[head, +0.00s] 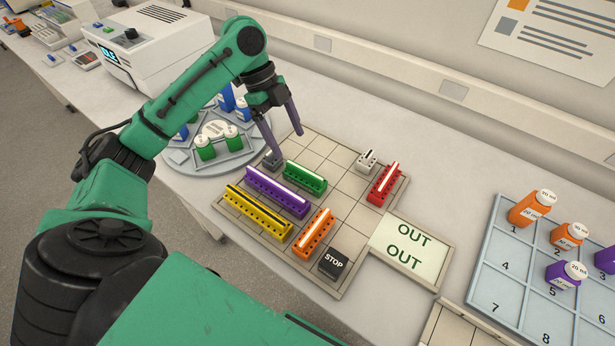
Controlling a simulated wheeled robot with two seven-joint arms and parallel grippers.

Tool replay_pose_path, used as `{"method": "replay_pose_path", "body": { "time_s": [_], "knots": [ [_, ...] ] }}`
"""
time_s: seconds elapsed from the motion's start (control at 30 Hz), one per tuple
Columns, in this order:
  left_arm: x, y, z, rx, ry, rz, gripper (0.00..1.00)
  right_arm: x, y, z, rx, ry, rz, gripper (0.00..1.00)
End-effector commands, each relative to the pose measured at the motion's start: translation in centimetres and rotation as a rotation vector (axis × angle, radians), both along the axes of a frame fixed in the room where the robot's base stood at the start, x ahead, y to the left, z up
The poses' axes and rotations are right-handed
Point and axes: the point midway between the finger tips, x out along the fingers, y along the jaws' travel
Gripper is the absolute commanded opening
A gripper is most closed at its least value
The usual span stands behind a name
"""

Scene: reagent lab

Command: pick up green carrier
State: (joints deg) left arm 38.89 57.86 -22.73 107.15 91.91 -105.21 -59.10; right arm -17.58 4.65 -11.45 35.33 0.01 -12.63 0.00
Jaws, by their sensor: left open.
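The green carrier (304,178) is a short green block with a pale top strip. It lies on the tiled grid board (336,194), just behind the purple carrier (276,192). My left gripper (286,144) points down with its two fingers spread and nothing between them. It is behind the green carrier and a little to its left in the head view, apart from it. One fingertip is close to a small grey block (271,159); I cannot tell whether they touch. My right gripper is out of view.
Yellow (257,214), orange (314,234) and red (384,184) carriers, a small white block (367,160) and a black STOP block (333,263) share the board. An OUT plate (405,246) adjoins it. A round rack with bottles (205,149) is left; a numbered tray (490,254) is right.

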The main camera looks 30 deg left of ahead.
Motion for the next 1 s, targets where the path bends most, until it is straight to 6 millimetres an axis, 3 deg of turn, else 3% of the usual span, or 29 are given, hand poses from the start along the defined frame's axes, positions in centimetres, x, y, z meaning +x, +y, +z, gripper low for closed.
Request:
{"method": "replay_pose_path", "body": {
  "time_s": [0.2, 0.6, 0.83, 0.87, 1.0],
  "knots": [
    [-0.4, -2.2, -4.8, -0.001, 0.006, -0.002, 0.88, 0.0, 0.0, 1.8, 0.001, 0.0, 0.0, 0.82],
    [-0.4, -4.5, -10.9, -0.001, 0.003, -0.001, 0.88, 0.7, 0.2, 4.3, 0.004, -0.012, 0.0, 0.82],
    [-0.3, -4.7, -11.7, 0.001, -0.001, -0.001, 0.88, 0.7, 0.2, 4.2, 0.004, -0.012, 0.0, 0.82],
    [-0.3, -4.7, -11.6, 0.001, -0.001, -0.001, 0.84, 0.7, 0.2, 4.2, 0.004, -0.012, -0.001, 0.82],
    [-0.3, -4.7, -11.6, 0.001, -0.001, -0.001, 0.3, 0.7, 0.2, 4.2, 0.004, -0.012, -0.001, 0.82]
  ]
}}
